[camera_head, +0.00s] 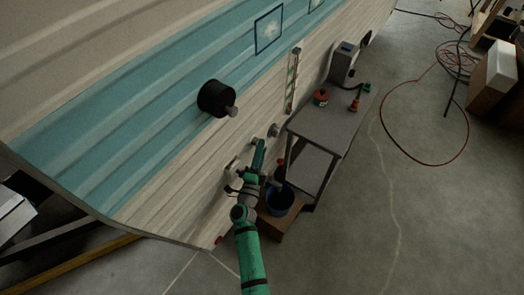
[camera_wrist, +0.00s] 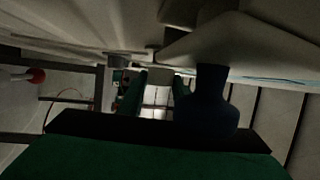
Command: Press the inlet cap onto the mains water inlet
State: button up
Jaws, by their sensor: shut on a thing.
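My gripper (camera_head: 261,143) is low beside the camper's side wall, at the end of my green arm. In the wrist view my gripper (camera_wrist: 157,96) has its green fingers closed around a pale piece (camera_wrist: 158,76), likely the inlet cap, seen only in part and dimly. A small grey round fitting (camera_head: 274,130) on the wall is just beyond the fingertips. Another pale fitting (camera_head: 231,165) is on the wall to the left. I cannot tell for certain which is the mains water inlet, or whether the held piece touches it.
A grey two-level bench (camera_head: 327,122) stands right of my gripper, with a red tin (camera_head: 321,97) on top. A blue bucket (camera_head: 279,199) sits on a wooden box below. A black cylinder (camera_head: 214,98) juts from the wall above. Open floor lies right, with a coiled hose (camera_head: 424,164).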

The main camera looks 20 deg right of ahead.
jog(key=shift+w+a, duration=0.1)
jog(key=shift+w, duration=0.05)
jog(key=o, duration=1.1)
jog(key=v, duration=1)
jog(key=shift+s+a, duration=0.2)
jog(key=shift+s, duration=0.15)
jog(key=s+a+r+n+y, duration=0.3)
jog(key=s+n, duration=0.5)
jog(key=s, duration=0.4)
jog(key=s+a+r+n+g+y, duration=0.1)
jog(key=s+a+r+n+y, duration=0.2)
jog(key=s+n, duration=0.4)
jog(key=s+a+r+n+g+y, duration=0.1)
jog(key=s+a+r+n+y, duration=0.2)
jog(key=s+n, duration=0.5)
jog(key=s+a+y, duration=0.1)
jog(key=s+a, duration=0.1)
jog(key=s, duration=0.7)
jog(key=shift+a+r+n+y, duration=0.15)
jog(key=shift+a+n+y, duration=0.15)
jog(key=shift+a+y, duration=0.1)
